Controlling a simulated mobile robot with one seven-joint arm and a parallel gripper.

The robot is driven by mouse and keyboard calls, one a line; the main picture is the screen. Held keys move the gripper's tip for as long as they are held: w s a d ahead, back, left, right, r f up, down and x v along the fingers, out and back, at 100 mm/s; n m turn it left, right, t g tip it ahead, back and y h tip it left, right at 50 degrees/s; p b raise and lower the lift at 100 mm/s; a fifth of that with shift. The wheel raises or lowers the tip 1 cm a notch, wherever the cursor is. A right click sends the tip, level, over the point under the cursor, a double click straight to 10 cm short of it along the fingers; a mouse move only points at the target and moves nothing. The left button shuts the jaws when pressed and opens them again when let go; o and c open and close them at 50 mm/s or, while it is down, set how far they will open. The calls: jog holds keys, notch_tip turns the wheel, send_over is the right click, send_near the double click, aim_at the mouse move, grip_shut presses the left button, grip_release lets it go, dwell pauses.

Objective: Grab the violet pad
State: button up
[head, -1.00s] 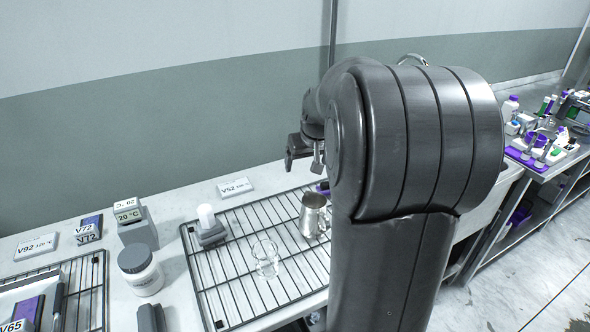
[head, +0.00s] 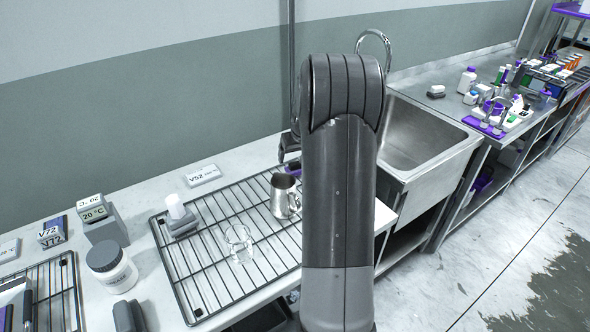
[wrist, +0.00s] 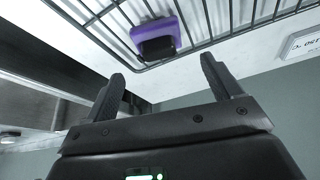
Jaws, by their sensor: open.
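The violet pad (wrist: 155,32), with a dark block on one side, lies on the wire rack (wrist: 222,22) in the wrist view. In the head view a small part of the violet pad (head: 293,169) shows behind the steel pitcher, partly hidden by my arm. My gripper (wrist: 162,69) is open and empty, its two fingers spread, with the pad beyond the fingertips and apart from them. In the head view my gripper (head: 288,147) shows only in part beside my arm, close to the pad.
On the rack stand a steel pitcher (head: 284,196), a glass beaker (head: 239,243) and a white-topped grey item (head: 180,218). A lidded jar (head: 112,268) stands left of the rack. A sink (head: 415,140) lies to the right, with a crowded bench beyond.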

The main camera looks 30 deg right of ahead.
aim_at(295, 162)
jog(key=x, duration=0.5)
jog(key=shift+s+f, duration=0.1)
jog(key=shift+c, duration=0.4)
jog(key=c, duration=1)
